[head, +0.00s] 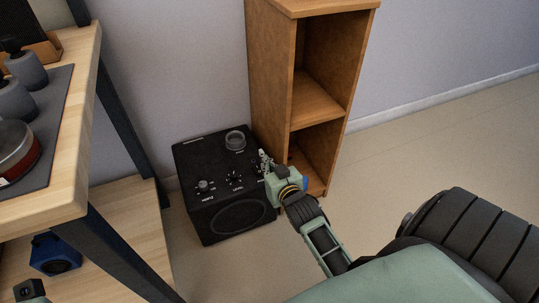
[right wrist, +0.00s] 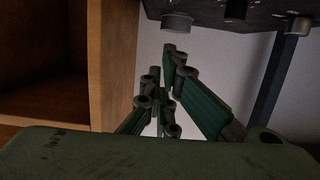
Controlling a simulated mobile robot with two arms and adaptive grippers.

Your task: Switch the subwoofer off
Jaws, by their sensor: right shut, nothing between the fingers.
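The subwoofer (head: 190,158) is a black box on the floor with a round speaker cone (head: 240,217) low on its front. Its upper panel has a large grey round knob (head: 235,140) and several small controls, among them a left knob (head: 203,186) and a middle dial (head: 235,178). My right gripper (head: 264,156) is shut and empty at the panel's right side, hiding part of it. In the right wrist view its fingers (right wrist: 169,52) point toward the panel (right wrist: 245,20), where knobs show. Contact is unclear. I cannot tell which control is the power switch. My left gripper's fingers are not visible.
A wooden shelf unit (head: 272,75) stands close to the subwoofer's right, beside my gripper. A table (head: 60,190) with dark legs stands at left, with a blue object (head: 55,255) on its lower shelf. A wall is behind; floor is clear at right.

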